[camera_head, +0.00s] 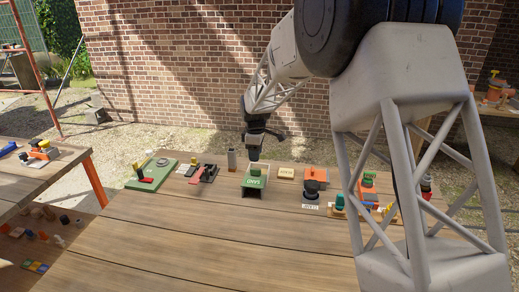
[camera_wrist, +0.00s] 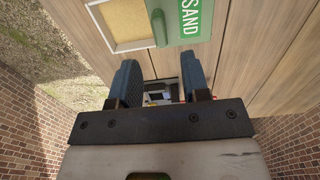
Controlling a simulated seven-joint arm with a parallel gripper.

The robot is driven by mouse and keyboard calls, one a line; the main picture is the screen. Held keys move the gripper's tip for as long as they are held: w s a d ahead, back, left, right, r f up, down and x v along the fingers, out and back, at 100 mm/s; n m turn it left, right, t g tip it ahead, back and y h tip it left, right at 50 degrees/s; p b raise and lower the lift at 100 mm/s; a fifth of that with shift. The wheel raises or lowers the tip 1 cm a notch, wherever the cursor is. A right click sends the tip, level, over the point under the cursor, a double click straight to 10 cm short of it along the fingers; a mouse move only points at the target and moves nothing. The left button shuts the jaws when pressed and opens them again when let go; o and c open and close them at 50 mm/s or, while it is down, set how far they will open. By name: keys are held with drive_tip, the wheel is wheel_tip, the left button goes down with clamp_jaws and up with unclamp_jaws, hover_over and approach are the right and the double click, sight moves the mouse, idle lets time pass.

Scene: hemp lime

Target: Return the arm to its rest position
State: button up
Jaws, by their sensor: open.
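My arm reaches in from the upper right of the head view. My gripper (camera_head: 254,154) points down above the far part of the workbench (camera_head: 210,245), close over the green box marked SAND (camera_head: 255,183). In the wrist view, the two dark blue fingers of my gripper (camera_wrist: 160,82) stand apart. No held object is visible between them; small things farther off show through the gap. The sand-filled box (camera_wrist: 127,22) and its green SAND label (camera_wrist: 195,18) lie beyond the fingertips. The exact height above the box cannot be told.
A green board (camera_head: 152,174), a dark clamp-like tool with red (camera_head: 207,173), a grey cylinder (camera_head: 231,160) and an orange block with a black knob (camera_head: 315,178) stand along the far side. A second table (camera_head: 30,185) is at left. The bench's near middle is clear.

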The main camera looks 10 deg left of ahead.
drive_tip(key=s+d+r+m+t, duration=0.1)
drive_tip(key=s+d+r+m, duration=0.3)
drive_tip(key=s+d+r, duration=0.55)
drive_tip(key=s+d+r+m, duration=0.4)
drive_tip(key=s+d+r, duration=0.2)
drive_tip(key=s+d, duration=0.6)
drive_tip(key=s+d+f+m, duration=0.1)
drive_tip(key=s+d+m, duration=0.4)
drive_tip(key=s, duration=0.9)
drive_tip(key=s+d+f+m+t, duration=0.1)
drive_tip(key=s+d+m, duration=0.4)
drive_tip(key=s+d, duration=0.5)
drive_tip(key=s, duration=0.4)
drive_tip(key=shift+s+t, duration=0.3)
drive_tip(key=shift+s, duration=0.1)
